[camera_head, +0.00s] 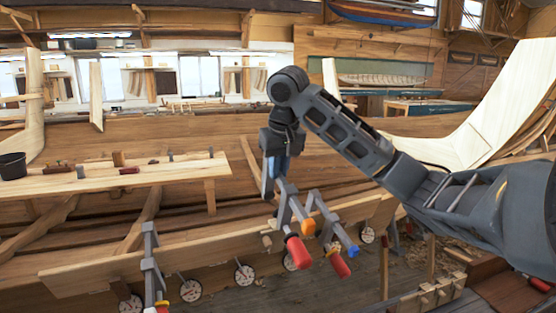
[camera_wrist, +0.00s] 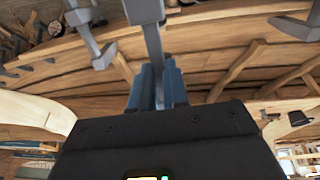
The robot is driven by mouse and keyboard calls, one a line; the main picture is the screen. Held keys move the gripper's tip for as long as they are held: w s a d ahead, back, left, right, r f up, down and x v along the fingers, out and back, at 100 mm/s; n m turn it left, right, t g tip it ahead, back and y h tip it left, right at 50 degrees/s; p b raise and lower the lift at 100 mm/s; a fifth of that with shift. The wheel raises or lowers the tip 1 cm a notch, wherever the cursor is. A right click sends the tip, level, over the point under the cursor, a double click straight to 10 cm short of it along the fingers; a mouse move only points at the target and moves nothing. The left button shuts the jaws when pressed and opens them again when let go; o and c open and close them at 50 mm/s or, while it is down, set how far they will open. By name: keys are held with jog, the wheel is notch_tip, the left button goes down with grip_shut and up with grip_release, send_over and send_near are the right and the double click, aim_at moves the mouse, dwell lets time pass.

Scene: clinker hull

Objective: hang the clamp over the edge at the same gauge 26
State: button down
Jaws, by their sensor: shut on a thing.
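My gripper (camera_head: 276,172) points down at the plank edge and is shut on the grey bar of a clamp (camera_head: 284,205). In the wrist view my gripper (camera_wrist: 158,82) has its blue fingers on both sides of the clamp's bar (camera_wrist: 154,45). A second clamp (camera_head: 325,215), with a blue tip and a red handle, is close beside the held one to the right. Overlap hides whether the held clamp touches the plank (camera_head: 210,247). Several round white gauges (camera_head: 244,275) stand along below the plank; their numbers are too small to read.
Another clamp (camera_head: 149,262) is at the plank's left part. A bench board (camera_head: 100,178) with small tools and a black bucket (camera_head: 13,166) lie at the left. In the wrist view another clamp (camera_wrist: 90,32) is close at the left. Wooden ribs are behind.

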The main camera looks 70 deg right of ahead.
jog(key=shift+f, duration=0.65)
jog(key=shift+x, duration=2)
jog(key=b, duration=0.5)
send_near(273, 222)
jog(key=f, duration=0.1)
jog(key=shift+d+b+x, duration=0.15)
jog(key=shift+b+x, duration=0.2)
jog(key=shift+x, duration=0.85)
jog(key=shift+d+b+x, duration=0.15)
jog(key=shift+b+x, duration=0.15)
jog(key=shift+x, duration=0.85)
jog(key=shift+w+d+f, duration=0.15)
jog(key=shift+w+f, duration=0.1)
jog(key=shift+s+a, duration=0.15)
jog(key=shift+a, duration=0.05)
jog(key=c, duration=1.1)
grip_release()
jog(key=shift+o, duration=0.2)
jog(key=shift+f, duration=0.15)
